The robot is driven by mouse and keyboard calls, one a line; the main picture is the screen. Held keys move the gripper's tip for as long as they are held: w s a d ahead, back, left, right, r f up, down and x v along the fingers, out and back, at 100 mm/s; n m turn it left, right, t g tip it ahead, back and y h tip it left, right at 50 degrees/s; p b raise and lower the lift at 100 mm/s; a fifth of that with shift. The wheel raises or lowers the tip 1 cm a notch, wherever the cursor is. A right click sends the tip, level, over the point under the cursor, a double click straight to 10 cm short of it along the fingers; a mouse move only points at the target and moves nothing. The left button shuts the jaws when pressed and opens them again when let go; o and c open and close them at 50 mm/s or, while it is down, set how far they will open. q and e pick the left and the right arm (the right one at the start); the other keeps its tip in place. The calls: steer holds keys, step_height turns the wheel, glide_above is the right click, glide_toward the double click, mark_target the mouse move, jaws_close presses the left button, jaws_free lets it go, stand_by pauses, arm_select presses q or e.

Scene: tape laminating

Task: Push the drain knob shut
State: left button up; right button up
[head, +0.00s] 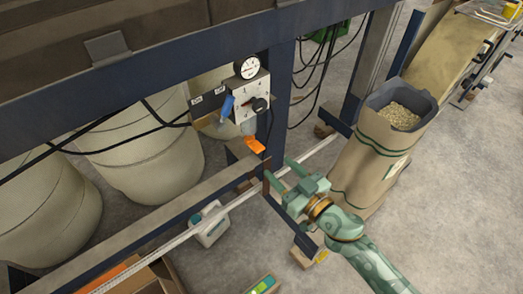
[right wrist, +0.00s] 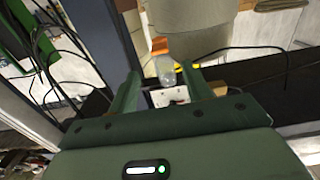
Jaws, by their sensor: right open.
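The drain knob appears to be the orange piece (head: 254,144) below the white control box (head: 250,98), under the blue frame beam in the head view. In the right wrist view the orange piece (right wrist: 160,46) shows beyond a clear bowl (right wrist: 167,72), which lies between my finger lines. Whether the knob is in or out, I cannot tell. My right gripper (head: 279,170) is open and empty, below and right of the orange piece, apart from it. It also shows in the right wrist view (right wrist: 163,77). My left gripper is not in view.
The box carries a round gauge (head: 246,67), a blue handle (head: 227,106) and a black knob (head: 260,104). A blue post (head: 280,80) stands just behind. A rail (head: 180,212) runs below. Black cables hang nearby.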

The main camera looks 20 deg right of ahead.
mark_target(261, 151)
steer(key=x, duration=0.7)
steer(key=shift+b, duration=0.3)
steer(key=shift+w+a, duration=0.25)
steer(key=shift+w, duration=0.4)
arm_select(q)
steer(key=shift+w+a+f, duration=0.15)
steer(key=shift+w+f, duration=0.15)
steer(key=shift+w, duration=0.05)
